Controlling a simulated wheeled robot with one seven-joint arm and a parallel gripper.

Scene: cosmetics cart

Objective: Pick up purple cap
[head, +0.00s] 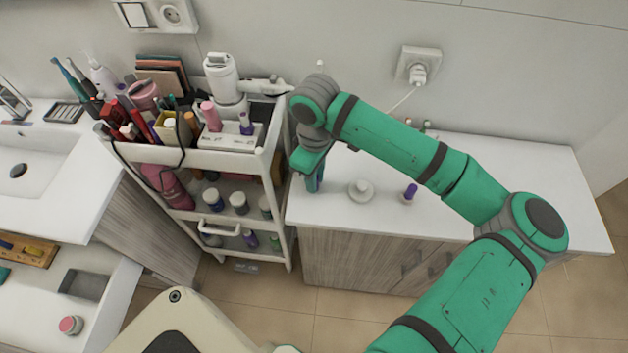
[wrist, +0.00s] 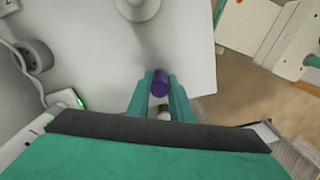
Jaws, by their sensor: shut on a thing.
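In the wrist view, a purple cap (wrist: 160,83) sits between the two teal fingers of my gripper (wrist: 160,88), which is shut on it. A small pale piece shows between the fingers next to the cap. In the head view, my gripper (head: 314,180) points down over the left end of the white counter, and the held cap is not clearly visible there. Another purple-topped item (head: 410,192) stands upright on the counter to the right. A further purple-topped item (head: 246,124) is on the cart's top shelf.
A white knob-like object (head: 361,190) stands on the counter (head: 530,190) just right of my gripper. The white cart (head: 270,160), crowded with cosmetics, stands close to the left. A plugged wall socket (head: 418,65) is behind. The counter's right part is clear.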

